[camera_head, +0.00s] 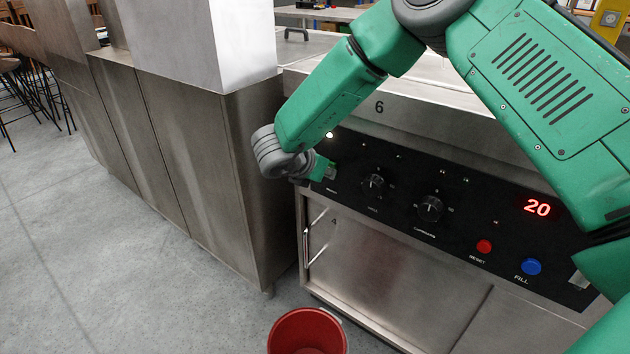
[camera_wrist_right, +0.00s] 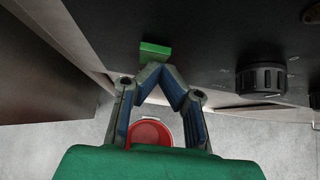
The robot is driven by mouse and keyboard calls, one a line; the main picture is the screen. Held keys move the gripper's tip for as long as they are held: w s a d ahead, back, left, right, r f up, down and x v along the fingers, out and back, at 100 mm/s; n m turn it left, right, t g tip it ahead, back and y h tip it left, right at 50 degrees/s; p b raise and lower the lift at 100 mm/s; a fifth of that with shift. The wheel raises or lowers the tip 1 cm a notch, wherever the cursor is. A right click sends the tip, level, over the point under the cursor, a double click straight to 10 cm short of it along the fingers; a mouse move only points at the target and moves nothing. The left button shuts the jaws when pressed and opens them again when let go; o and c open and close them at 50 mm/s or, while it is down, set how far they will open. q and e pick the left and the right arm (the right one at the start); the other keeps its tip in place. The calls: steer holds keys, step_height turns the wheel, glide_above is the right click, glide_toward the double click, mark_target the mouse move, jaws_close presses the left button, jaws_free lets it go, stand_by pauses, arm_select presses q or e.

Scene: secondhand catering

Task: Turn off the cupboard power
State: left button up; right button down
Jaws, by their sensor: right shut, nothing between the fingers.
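The cupboard's black control panel (camera_head: 400,180) runs along the front of the steel unit. A green switch (camera_wrist_right: 155,51) sticks out of the panel in the right wrist view. My right gripper (camera_wrist_right: 161,70) is shut and empty, with its fingertips just below the switch; I cannot tell whether they touch it. In the head view my right gripper (camera_head: 322,171) is at the panel's left end, partly hidden by my own wrist. A small white light (camera_head: 329,134) is lit above it. My left gripper is not in view.
Two black knobs (camera_head: 373,185) (camera_head: 430,208), a red button (camera_head: 484,246), a blue button (camera_head: 531,267) and a red "20" display (camera_head: 537,207) lie to the right. A steel cabinet (camera_head: 215,165) stands close on the left. A red bucket (camera_head: 308,333) is on the floor.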

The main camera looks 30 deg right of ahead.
steer(key=shift+w+d+r+p, duration=0.15)
steer(key=shift+r+p, duration=0.2)
steer(key=shift+r, duration=0.25)
steer(key=shift+w+a+r+p, duration=0.15)
steer(key=shift+r+p, duration=0.2)
steer(key=shift+r, duration=0.2)
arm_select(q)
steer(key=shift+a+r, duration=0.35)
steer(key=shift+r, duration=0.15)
arm_select(e)
steer(key=shift+d, duration=0.2)
steer(key=shift+f, duration=0.1)
